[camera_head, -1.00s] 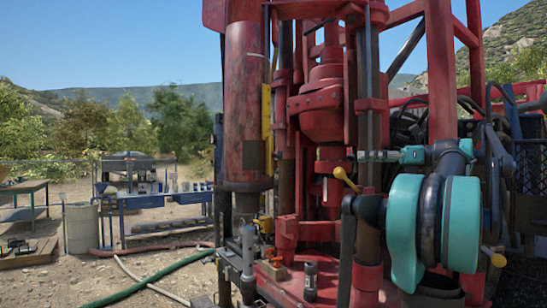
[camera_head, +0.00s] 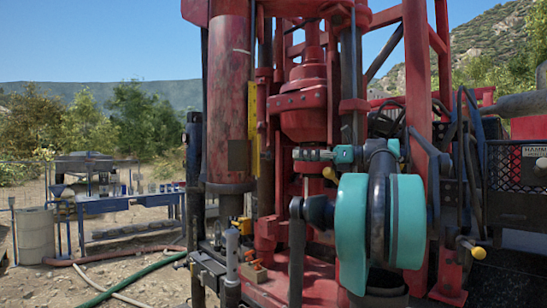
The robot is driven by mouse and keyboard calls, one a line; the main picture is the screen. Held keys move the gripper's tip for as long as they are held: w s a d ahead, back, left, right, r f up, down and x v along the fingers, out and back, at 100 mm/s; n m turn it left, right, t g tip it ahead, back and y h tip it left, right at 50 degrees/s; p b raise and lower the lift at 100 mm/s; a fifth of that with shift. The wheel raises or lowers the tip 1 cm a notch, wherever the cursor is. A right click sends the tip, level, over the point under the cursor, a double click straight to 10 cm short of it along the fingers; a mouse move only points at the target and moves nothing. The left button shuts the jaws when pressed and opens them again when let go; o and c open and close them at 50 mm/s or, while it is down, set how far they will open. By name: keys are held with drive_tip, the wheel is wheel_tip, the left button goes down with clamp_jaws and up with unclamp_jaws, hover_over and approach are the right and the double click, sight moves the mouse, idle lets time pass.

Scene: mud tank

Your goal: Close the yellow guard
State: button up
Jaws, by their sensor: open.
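A narrow upright yellow strip (camera_head: 252,125), which looks like the yellow guard seen nearly edge-on, runs beside the thick red column (camera_head: 228,100) of the drill rig. I cannot tell how far open it stands. My arm, with its teal and black joints, reaches across the rig's right side. My gripper (camera_head: 303,154) is small in the picture, open and empty, pointing left in front of the rig's inner red parts. It shows to the right of the yellow strip, with a visible gap between them in the picture. Its exact depth is unclear.
A yellow-tipped lever (camera_head: 473,248) sticks out at lower right, near a dark mesh panel (camera_head: 510,175). A red post (camera_head: 417,110) stands behind my arm. A blue table (camera_head: 130,203) and a grey barrel (camera_head: 35,236) stand left. A green hose (camera_head: 130,282) lies on the ground.

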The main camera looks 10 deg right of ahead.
approach(259, 155)
drive_tip(key=w+a, duration=0.4)
drive_tip(key=w, duration=0.1)
drive_tip(key=shift+s, duration=0.15)
clamp_jaws()
